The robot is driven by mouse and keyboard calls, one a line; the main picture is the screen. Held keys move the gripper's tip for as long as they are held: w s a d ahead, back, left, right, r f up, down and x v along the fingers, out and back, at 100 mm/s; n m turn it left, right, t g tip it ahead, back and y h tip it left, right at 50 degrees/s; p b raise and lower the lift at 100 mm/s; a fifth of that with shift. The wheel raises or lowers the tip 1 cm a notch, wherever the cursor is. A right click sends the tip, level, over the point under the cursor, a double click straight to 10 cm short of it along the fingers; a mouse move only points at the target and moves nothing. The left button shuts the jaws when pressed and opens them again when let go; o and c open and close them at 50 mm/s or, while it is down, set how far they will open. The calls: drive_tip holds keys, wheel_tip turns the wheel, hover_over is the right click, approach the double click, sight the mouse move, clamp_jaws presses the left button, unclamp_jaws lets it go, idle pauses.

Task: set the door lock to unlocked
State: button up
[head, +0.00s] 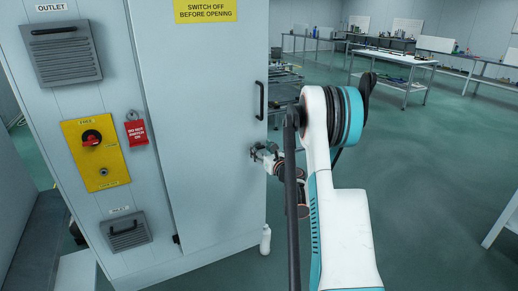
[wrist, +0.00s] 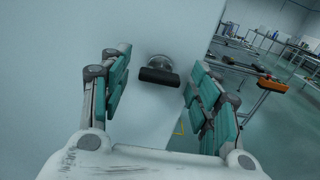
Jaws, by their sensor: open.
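The door lock (wrist: 159,74) shows in the wrist view as a round metal base with a dark bar-shaped turn knob on the pale cabinet door (wrist: 140,25). The bar lies nearly level, tilted slightly down to the right. My gripper (wrist: 160,62) is open, with one teal-padded finger on each side of the knob and a gap visible on both sides. In the head view my gripper (head: 263,153) is at the right edge of the cabinet door (head: 200,110), below the black door handle (head: 260,100). There the lock is mostly hidden by the gripper.
Left of the door are a yellow panel (head: 107,170) with a red rotary switch (head: 91,139), a red tag (head: 136,133) and two vents. A white bottle (head: 265,240) stands on the floor by the cabinet.

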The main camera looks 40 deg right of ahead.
drive_tip(key=c, duration=1.1)
drive_tip(key=shift+n, duration=0.4)
drive_tip(key=n, duration=0.3)
drive_tip(key=shift+a+f+n, duration=0.1)
drive_tip(key=shift+n, duration=3.45)
drive_tip(key=shift+a+f+n, duration=0.1)
drive_tip(key=shift+n, duration=3.45)
drive_tip(key=shift+o, duration=0.3)
